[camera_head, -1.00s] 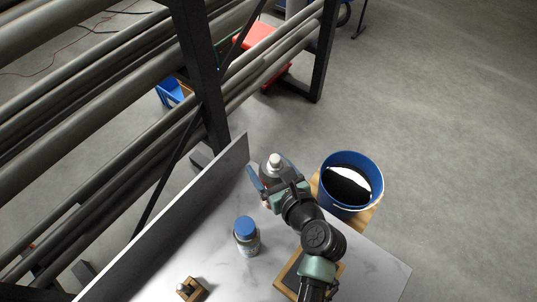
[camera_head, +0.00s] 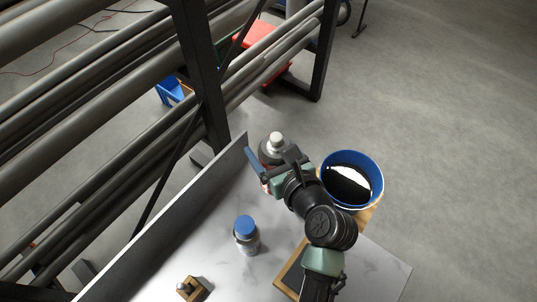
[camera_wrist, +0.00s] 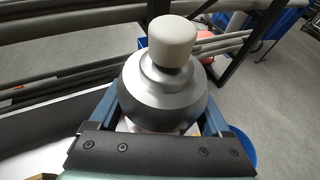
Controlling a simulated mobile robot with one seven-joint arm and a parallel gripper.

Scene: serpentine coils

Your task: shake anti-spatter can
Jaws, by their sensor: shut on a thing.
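The anti-spatter can is a dark grey can (camera_head: 274,147) with a pale rounded cap, near the far end of the marble-topped table. It also fills the middle of the wrist view (camera_wrist: 165,95), cap towards the camera. My gripper (camera_head: 268,160) is shut on the can, with a blue finger on either side of its body; the fingers also show in the wrist view (camera_wrist: 158,118). The can's lower part is hidden by my gripper, so I cannot tell how far it is from the table top.
A blue-capped bottle (camera_head: 246,236) stands on the marble table (camera_head: 215,215). A small wooden block with a fitting (camera_head: 191,289) is at the front. A blue bucket (camera_head: 352,158) stands right of my gripper. A low back panel (camera_head: 175,213) and pipe racks line the left.

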